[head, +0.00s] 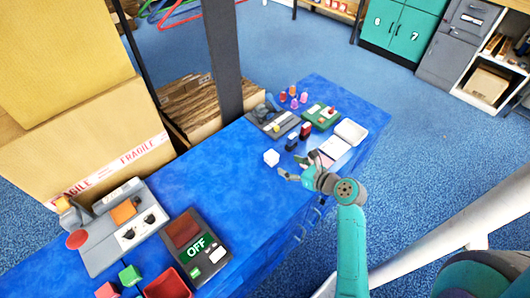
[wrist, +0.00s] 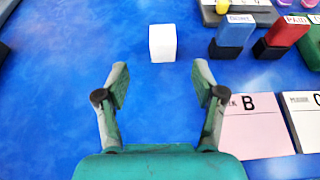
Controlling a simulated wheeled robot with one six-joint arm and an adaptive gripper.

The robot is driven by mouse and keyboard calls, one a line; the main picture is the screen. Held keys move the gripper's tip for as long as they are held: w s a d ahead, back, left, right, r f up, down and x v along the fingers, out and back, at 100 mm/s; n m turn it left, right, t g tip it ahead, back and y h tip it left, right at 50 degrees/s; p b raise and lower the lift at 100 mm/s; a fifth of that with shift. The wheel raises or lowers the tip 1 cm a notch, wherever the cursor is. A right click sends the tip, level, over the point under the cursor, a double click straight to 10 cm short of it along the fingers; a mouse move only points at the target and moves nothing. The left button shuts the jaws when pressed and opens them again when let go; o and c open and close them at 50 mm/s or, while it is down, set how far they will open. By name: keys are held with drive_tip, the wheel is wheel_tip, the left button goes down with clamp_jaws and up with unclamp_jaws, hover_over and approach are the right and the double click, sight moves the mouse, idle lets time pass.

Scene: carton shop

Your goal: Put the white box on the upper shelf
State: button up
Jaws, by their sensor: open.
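The white box (head: 271,158) is a small white block standing on the blue table (head: 185,165), left of the stamps in the head view. In the wrist view the white box (wrist: 162,43) stands upright just beyond my fingertips, roughly centred between them. My gripper (head: 297,168) is open and empty over the table, to the right of the box in the head view. In the wrist view my gripper (wrist: 160,78) has its two fingers spread wide, apart from the box. I cannot tell which surface is the upper shelf.
Blue and red stamps (wrist: 236,34) (wrist: 283,35) stand right of the box. A pink card (wrist: 256,130) marked B lies beside my right finger. A grey post (head: 222,60) rises behind the table. A shelf unit (head: 480,105) stands far right.

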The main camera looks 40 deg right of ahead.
sight(274, 156)
drive_tip(key=x, duration=0.4)
drive_tip(key=shift+w+f, duration=0.1)
drive_tip(key=shift+w, duration=0.25)
drive_tip(key=shift+x, duration=2.85)
drive_tip(key=shift+d, duration=0.2)
clamp_jaws()
